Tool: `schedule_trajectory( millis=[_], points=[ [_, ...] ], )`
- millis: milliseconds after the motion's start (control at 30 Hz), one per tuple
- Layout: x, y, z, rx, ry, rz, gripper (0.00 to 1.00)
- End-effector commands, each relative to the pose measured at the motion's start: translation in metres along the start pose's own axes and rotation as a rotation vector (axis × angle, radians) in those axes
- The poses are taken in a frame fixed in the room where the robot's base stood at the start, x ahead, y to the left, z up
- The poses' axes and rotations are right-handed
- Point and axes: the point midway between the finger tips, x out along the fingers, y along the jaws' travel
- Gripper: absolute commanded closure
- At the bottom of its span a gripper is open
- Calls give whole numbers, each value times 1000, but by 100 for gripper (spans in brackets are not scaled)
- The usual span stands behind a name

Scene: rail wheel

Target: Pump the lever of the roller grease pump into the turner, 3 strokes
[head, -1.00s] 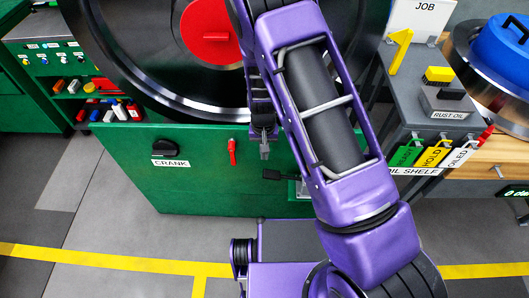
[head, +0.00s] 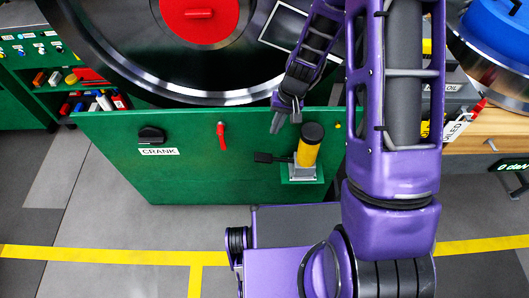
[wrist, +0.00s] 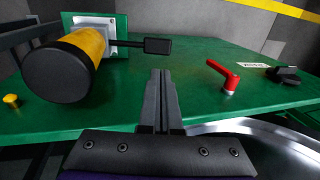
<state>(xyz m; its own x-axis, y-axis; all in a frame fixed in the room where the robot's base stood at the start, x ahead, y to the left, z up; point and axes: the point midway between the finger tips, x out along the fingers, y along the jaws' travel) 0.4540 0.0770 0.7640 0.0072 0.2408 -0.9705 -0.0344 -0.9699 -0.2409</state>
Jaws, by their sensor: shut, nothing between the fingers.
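The grease pump (head: 308,147) is a yellow cylinder with a black cap, standing on a grey base at the right end of the green cabinet front. Its black lever (head: 270,157) sticks out to the left. In the wrist view the pump (wrist: 85,55) is at upper left and its lever (wrist: 155,46) points right. My gripper (head: 276,124) is shut and empty, above the lever and left of the pump's cap. In the wrist view my gripper's fingers (wrist: 160,75) are together, their tips just below the lever's paddle in the picture. I see no clear contact.
A red handle (head: 221,136) and a black crank knob (head: 151,135) sit on the green front (head: 190,180), left of the pump. The large steel wheel (head: 130,60) is close behind my gripper. A small yellow knob (wrist: 12,101) is beside the pump.

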Motion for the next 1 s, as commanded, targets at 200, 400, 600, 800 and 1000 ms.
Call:
schedule_trajectory(
  millis=[200, 400, 600, 800, 1000],
  points=[
    [-1, 0, 0, 0, 1, -3, 100],
    [2, 0, 0, 0, 1, -2, 100],
    [27, 1, 0, 1, -1, -2, 100],
    [71, 1, 1, 1, -2, -2, 100],
    [110, 1, 0, 1, -1, -2, 100]
  ],
)
